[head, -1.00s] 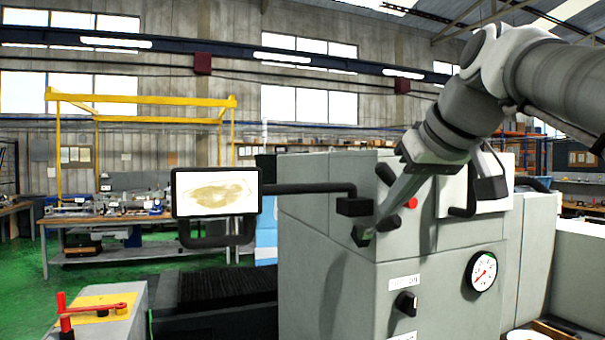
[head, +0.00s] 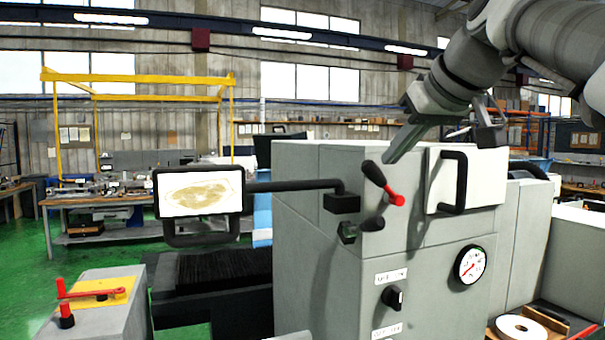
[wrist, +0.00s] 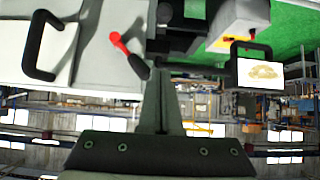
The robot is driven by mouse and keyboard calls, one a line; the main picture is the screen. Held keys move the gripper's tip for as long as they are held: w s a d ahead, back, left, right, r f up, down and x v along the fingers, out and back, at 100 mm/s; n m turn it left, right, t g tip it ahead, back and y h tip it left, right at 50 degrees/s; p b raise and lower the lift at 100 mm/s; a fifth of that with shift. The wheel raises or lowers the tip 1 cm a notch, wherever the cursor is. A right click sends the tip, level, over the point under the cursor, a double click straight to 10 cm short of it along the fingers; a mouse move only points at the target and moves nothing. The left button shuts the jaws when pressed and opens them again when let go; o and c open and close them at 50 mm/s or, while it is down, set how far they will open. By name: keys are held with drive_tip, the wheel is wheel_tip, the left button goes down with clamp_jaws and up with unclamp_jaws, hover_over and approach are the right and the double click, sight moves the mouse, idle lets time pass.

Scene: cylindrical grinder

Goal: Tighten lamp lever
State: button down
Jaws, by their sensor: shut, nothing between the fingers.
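A lever with a black handle and a red end (head: 386,186) sits on the upper front of the grey machine. It also shows in the wrist view (wrist: 127,53), tilted, its black end nearest my gripper. No label shows whether it is the lamp lever. My gripper (head: 391,158) is shut and empty, pointing down and left just above this lever. In the wrist view the closed fingers (wrist: 160,77) end beside the lever's black end. I cannot tell whether they touch it.
A screen (head: 199,192) on a black arm (head: 295,186) extends left of the machine (head: 325,270). A white panel with a black handle (head: 461,180) is right of the lever. A dial (head: 470,265) and black knob (head: 392,297) are below. A red crank (head: 95,292) stands lower left.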

hover_over(365, 228)
drive_tip(key=f, duration=0.3)
drive_tip(key=d+f, duration=0.1)
drive_tip(key=f, duration=0.1)
drive_tip(key=shift+w+f+p, duration=0.3)
drive_tip(key=shift+w+p, duration=0.05)
drive_tip(key=shift+w, duration=0.05)
drive_tip(key=shift+s+d+f, duration=0.1)
drive_tip(key=shift+s+f, duration=0.1)
drive_tip(key=shift+f, duration=0.3)
drive_tip(key=shift+s+f, duration=0.15)
drive_tip(key=shift+f, duration=0.35)
drive_tip(key=shift+s+d+f, duration=0.1)
drive_tip(key=shift+s+f, duration=0.15)
drive_tip(key=shift+s, duration=0.05)
drive_tip(key=shift+s+f, duration=0.15)
drive_tip(key=shift+f, duration=0.4)
drive_tip(key=shift+f+b, duration=0.15)
drive_tip(key=shift+b, duration=0.3)
drive_tip(key=shift+s+d+f+b, duration=0.1)
drive_tip(key=shift+f+b, duration=0.15)
drive_tip(key=shift+b, duration=0.45)
drive_tip(key=shift+r, duration=0.1)
